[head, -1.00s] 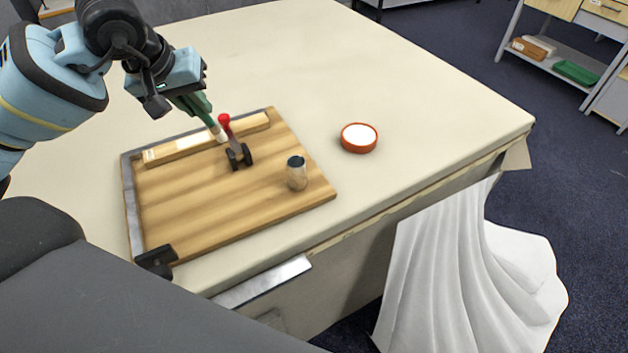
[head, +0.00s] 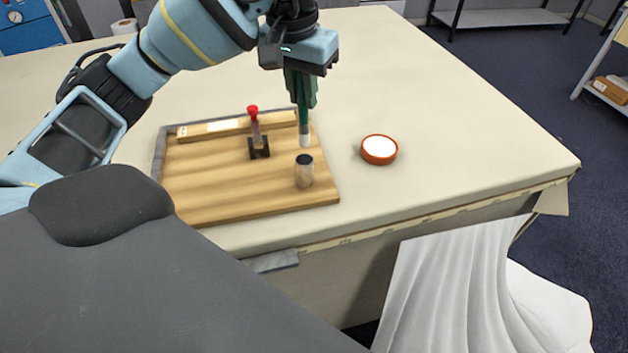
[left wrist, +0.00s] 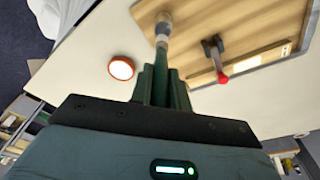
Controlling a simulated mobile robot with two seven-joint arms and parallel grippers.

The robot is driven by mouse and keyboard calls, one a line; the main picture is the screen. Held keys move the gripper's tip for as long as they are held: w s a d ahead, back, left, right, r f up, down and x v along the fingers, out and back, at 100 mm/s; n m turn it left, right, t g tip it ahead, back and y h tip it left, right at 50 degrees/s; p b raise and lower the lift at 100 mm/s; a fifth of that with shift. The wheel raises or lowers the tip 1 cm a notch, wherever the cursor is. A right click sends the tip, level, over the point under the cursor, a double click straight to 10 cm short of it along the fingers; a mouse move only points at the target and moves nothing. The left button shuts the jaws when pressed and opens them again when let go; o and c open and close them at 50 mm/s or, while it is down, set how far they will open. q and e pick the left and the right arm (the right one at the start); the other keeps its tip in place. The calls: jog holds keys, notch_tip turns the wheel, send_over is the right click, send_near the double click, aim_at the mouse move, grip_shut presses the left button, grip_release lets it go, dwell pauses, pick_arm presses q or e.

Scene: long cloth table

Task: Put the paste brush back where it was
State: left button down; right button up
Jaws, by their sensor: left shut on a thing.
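My left gripper (head: 301,92) points down and is shut on the paste brush (head: 304,130), which has a dark green handle and a pale tip. The brush hangs upright above the back right part of a wooden board (head: 225,188). A small cylinder (head: 304,175) with a dark top stands on the board just in front of the tip. I cannot tell whether they touch. In the left wrist view the brush (left wrist: 162,60) runs out from between the fingers. A red-handled tool (head: 254,125) stands in a black holder (head: 258,150) to the left. My right gripper is not in view.
A round orange-rimmed dish (head: 379,150) with white contents sits right of the board. A pale wooden strip (head: 222,127) lies along the board's back. White cloth (head: 455,290) hangs at the table's front right. The table behind the dish is clear.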

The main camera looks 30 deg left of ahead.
aim_at(302, 132)
pick_arm(q)
jog(key=shift+f, duration=5)
jog(key=shift+f, duration=0.25)
jog(key=c, duration=1.3)
grip_release()
jog(key=shift+r, duration=0.1)
jog(key=shift+c, duration=0.2)
